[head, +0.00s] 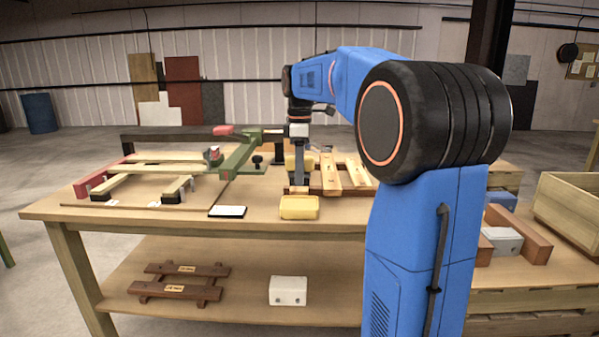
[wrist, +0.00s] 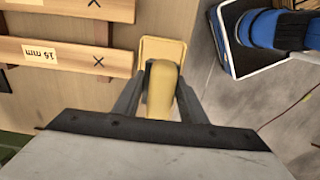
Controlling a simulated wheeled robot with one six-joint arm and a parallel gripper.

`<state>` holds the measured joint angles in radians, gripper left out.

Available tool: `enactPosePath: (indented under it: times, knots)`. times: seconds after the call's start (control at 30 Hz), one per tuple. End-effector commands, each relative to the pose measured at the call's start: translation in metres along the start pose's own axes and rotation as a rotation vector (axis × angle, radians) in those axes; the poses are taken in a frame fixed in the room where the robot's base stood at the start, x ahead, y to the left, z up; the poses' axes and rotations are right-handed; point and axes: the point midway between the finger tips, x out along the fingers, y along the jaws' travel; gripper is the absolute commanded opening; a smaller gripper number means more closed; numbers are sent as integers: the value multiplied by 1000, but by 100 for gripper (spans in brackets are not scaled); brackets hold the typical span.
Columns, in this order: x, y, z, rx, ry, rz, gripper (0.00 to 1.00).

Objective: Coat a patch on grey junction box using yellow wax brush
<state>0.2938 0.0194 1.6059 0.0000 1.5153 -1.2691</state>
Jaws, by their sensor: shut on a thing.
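My gripper (head: 299,183) points down over the workbench in the head view. In the wrist view my gripper (wrist: 162,90) is shut on the yellow wax brush (wrist: 163,88), between its two fingers. Yellow also shows around the fingers in the head view. A shallow yellow tray (head: 299,207) sits at the bench's front edge; it also shows beyond the brush in the wrist view (wrist: 151,47). The brush's lower end is hidden. A light grey box (head: 502,240), probably the junction box, sits between brown blocks on the lower right table, away from my gripper.
Wooden slats (head: 345,174) lie right of my gripper. A green and red clamp (head: 238,155) and a wooden frame (head: 155,170) fill the bench's left. A whitish box (head: 288,290) sits on the lower shelf. A wooden crate (head: 570,215) stands far right.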

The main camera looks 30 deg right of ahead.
Motion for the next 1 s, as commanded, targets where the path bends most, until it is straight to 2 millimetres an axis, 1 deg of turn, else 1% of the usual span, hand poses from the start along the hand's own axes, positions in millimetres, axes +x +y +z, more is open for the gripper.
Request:
enactPosePath:
  times: [0.17,0.5,0.7,0.83,1.0]
  knots:
    - [7,0,0,-2,0,0,20]
    - [37,0,0,-2,0,-1,20]
    - [52,0,0,-1,0,0,20]
    - [58,0,0,-1,0,-1,20]
    - [60,0,0,-1,0,0,20]
